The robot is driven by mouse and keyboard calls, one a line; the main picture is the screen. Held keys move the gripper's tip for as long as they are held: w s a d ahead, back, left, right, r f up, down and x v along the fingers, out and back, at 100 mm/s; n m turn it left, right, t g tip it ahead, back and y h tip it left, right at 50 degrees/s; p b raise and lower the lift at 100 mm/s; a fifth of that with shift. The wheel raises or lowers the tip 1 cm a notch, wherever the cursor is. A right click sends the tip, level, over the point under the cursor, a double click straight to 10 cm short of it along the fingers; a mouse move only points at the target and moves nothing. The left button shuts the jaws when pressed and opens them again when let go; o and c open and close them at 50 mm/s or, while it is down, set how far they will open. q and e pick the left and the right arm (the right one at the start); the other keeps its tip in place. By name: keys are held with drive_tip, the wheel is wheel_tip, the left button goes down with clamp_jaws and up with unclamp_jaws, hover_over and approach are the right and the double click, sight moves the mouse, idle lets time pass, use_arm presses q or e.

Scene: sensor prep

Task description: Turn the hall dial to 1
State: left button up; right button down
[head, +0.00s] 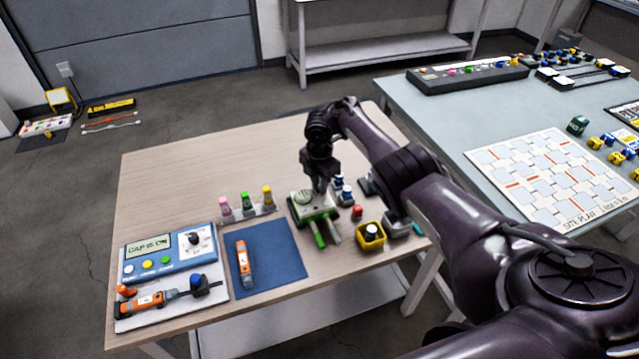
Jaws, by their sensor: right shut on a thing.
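A blue panel (150,267) at the front left of the wooden table carries a white dial face with a black knob (195,239). Its markings are too small to read. The panel's screen (148,246) reads "CAP IS ON". My right gripper (320,186) points down at a green-and-white device (299,211) in the table's middle and is shut on it. Which part it grips is hidden by the fingers. The device has a round pale-green top and a green handle at its front. My right gripper is well to the right of the panel's knob. My left gripper is out of view.
An orange tool (244,264) lies on a blue mat (278,252). Pink, green and yellow-capped bottles (246,204) stand behind the mat. A yellow bin (370,237) stands right. The table's back left is clear.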

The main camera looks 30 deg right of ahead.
drive_tip(key=c, duration=1.6)
unclamp_jaws()
drive_tip(key=shift+o, duration=0.2)
wheel_tip(320, 180, up, 8)
drive_tip(key=shift+f+p, duration=0.1)
drive_tip(key=shift+p, duration=0.6)
drive_tip(key=shift+f, duration=0.1)
